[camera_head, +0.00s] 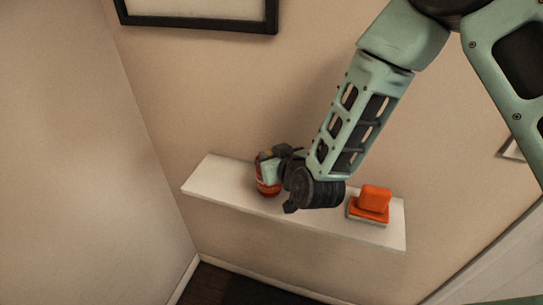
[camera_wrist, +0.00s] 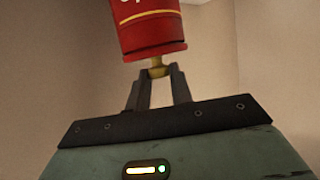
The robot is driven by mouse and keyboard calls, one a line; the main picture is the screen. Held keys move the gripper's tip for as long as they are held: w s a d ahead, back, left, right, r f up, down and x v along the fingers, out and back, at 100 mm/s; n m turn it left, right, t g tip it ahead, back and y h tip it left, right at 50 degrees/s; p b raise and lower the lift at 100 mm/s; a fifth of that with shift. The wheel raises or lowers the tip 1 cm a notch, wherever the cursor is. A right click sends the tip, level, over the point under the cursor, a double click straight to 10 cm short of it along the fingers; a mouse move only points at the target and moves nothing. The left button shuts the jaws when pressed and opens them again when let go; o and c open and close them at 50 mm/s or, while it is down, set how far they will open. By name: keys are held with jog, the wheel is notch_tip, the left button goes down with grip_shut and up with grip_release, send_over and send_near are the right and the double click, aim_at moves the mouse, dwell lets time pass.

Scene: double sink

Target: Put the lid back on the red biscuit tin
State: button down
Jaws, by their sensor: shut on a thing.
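The red biscuit tin (camera_head: 268,188) is on the white wall shelf, left of its middle, partly hidden by my gripper (camera_head: 271,168). In the wrist view the red tin (camera_wrist: 148,18) fills the top, with a gold stripe and part of some white lettering. The red lid (camera_wrist: 155,49) shows as a slightly wider band at the tin's end, lined up with it. I cannot tell whether it is fully seated. My gripper (camera_wrist: 159,74) is shut on the lid's gold knob (camera_wrist: 157,67).
The white shelf (camera_head: 215,181) is narrow, with an open front edge. An orange block (camera_head: 375,197) sits on a flat orange-and-grey base (camera_head: 366,216) at its right part. A dark picture frame (camera_head: 200,23) hangs above. The shelf's left end is clear.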

jog(key=c, duration=0.7)
grip_release()
jog(key=shift+r+p, duration=2.05)
jog(key=shift+r, duration=1.4)
grip_shut()
